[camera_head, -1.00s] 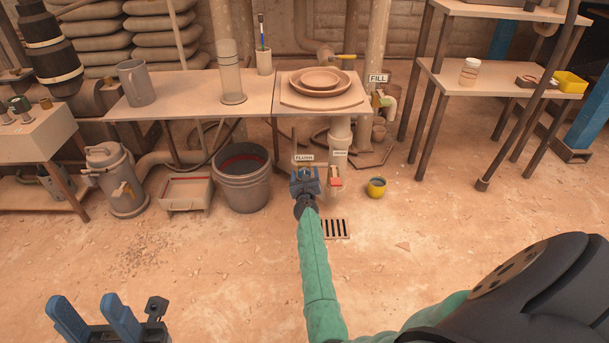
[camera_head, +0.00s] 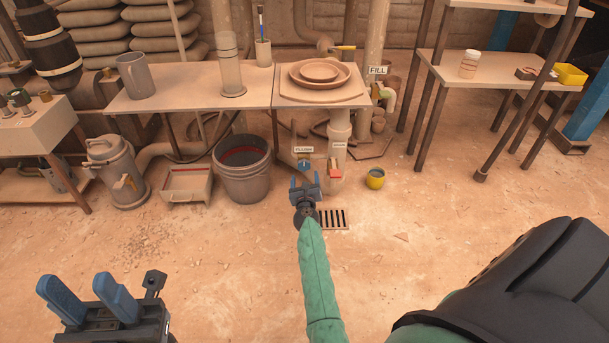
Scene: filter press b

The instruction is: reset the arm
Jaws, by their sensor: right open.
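My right gripper (camera_head: 305,188) is at the end of my green-sleeved arm in the middle of the head view. Its blue fingers are apart with nothing between them. It is in front of the flush valve (camera_head: 304,163) and above the left side of the floor drain (camera_head: 335,218), apart from the valve. My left gripper (camera_head: 88,300) is at the lower left, its two blue fingers spread and empty over bare floor.
A grey bucket (camera_head: 243,190), a shallow box (camera_head: 187,185) and a canister (camera_head: 115,170) stand on the floor at left. A small yellow pot (camera_head: 375,179) sits right of the valves. A bench (camera_head: 190,92) and shelves (camera_head: 440,66) stand behind. The front floor is clear.

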